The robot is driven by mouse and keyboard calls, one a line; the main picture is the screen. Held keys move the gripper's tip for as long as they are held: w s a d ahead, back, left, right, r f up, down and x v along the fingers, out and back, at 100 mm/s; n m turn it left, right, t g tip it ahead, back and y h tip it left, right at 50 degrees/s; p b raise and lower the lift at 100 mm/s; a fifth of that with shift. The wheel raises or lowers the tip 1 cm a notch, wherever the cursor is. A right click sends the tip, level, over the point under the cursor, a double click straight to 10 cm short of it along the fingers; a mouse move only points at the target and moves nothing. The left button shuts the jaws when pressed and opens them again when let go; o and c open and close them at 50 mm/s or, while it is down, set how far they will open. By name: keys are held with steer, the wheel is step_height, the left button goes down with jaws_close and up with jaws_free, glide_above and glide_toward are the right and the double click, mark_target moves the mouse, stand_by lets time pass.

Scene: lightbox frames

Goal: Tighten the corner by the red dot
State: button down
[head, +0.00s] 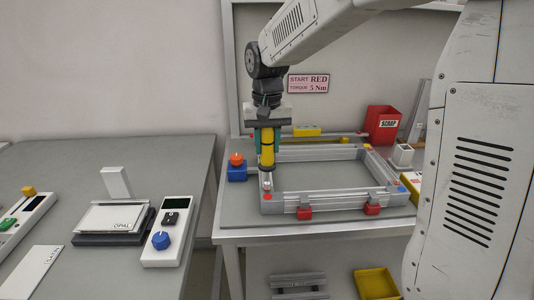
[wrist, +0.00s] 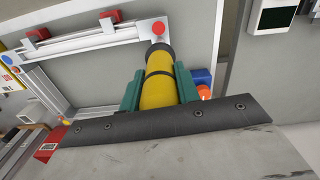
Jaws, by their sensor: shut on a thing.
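A grey metal frame (head: 330,202) lies flat on the right workbench. The red dot (head: 267,197) is on its near-left corner; it also shows at the top of the wrist view (wrist: 158,28). My gripper (head: 267,142) is shut on a yellow cylindrical tool (head: 267,155) with black bands, held upright between green fingers. In the wrist view the tool (wrist: 159,92) points toward the corner, its dark end beside the red dot. The tip is over or at that corner; I cannot tell whether it touches. A blue dot (head: 402,188) marks the near-right corner.
Red clamps (head: 304,212) (head: 372,208) sit on the frame's front rail. A blue block with an orange knob (head: 237,168) stands left of the tool. A sign (head: 309,83) reads START RED, TORQUE 5 Nm. A red SCRAP bin (head: 383,124) stands behind. A gap separates the left table (head: 150,150).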

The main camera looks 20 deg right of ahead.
mark_target(267, 130)
steer(key=shift+r, duration=2)
steer(key=shift+f, duration=0.15)
steer(key=shift+f, duration=2.45)
stand_by(0.6)
